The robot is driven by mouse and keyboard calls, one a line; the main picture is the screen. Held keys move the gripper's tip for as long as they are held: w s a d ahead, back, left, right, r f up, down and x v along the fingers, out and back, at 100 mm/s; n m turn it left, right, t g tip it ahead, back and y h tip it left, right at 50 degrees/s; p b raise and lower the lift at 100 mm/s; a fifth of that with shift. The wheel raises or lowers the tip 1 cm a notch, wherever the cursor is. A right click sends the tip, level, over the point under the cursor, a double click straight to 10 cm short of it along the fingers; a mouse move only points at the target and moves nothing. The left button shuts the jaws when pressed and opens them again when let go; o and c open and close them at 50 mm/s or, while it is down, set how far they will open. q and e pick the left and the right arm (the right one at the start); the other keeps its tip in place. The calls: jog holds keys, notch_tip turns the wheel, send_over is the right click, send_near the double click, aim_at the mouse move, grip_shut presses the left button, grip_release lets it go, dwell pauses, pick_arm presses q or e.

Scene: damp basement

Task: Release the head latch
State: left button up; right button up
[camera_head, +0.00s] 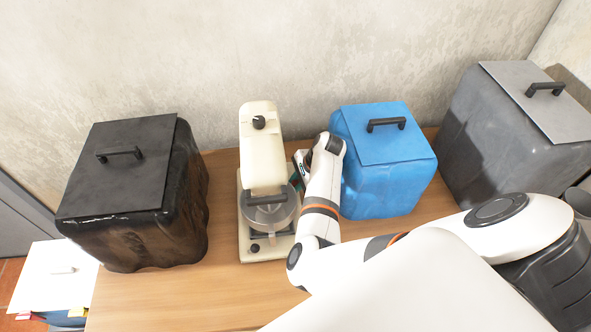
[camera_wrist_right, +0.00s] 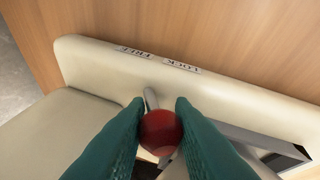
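A cream stand mixer (camera_head: 262,150) with a metal bowl (camera_head: 270,212) stands on the wooden table. Its head looks lowered over the bowl. In the right wrist view, the mixer's side (camera_wrist_right: 90,60) carries two small labels, FREE (camera_wrist_right: 134,52) and LOCK (camera_wrist_right: 182,66). A latch lever with a red ball knob (camera_wrist_right: 160,132) sticks out below them; I cannot tell which label it points to. My right gripper (camera_wrist_right: 159,104) has its green fingers on both sides of the knob and appears shut on it. In the head view it is mostly hidden behind my forearm. My left gripper is not in view.
A black lidded bin (camera_head: 130,190) stands left of the mixer. A blue lidded bin (camera_head: 385,165) stands close on the right, beside my arm, and a grey one (camera_head: 510,130) further right. The wall is close behind. Bare table (camera_head: 190,295) lies at the front left.

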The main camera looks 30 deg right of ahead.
grip_shut()
jog(key=shift+w+d+r+g+p, duration=0.1)
jog(key=shift+r+g+p, duration=0.1)
jog(key=shift+g+p, duration=0.15)
jog(key=shift+w+d+g+y+p, duration=0.15)
jog(key=shift+w+g+y+p, duration=0.1)
jog(key=shift+g+y+p, duration=0.25)
jog(key=shift+w+d+m+g+b, duration=0.15)
jog(key=shift+w+m+g+b, duration=0.2)
jog(key=shift+g, duration=0.3)
jog(key=b, duration=0.1)
jog(key=g+y+b, duration=0.1)
jog(key=shift+w+d+f+m+g+b, duration=0.15)
jog(key=shift+w+f+m+g+b, duration=0.1)
jog(key=shift+g+b, duration=0.05)
jog(key=shift+w+r+g+y+b, duration=0.2)
jog(key=shift+g+y+b, duration=0.4)
jog(key=shift+b, duration=0.6)
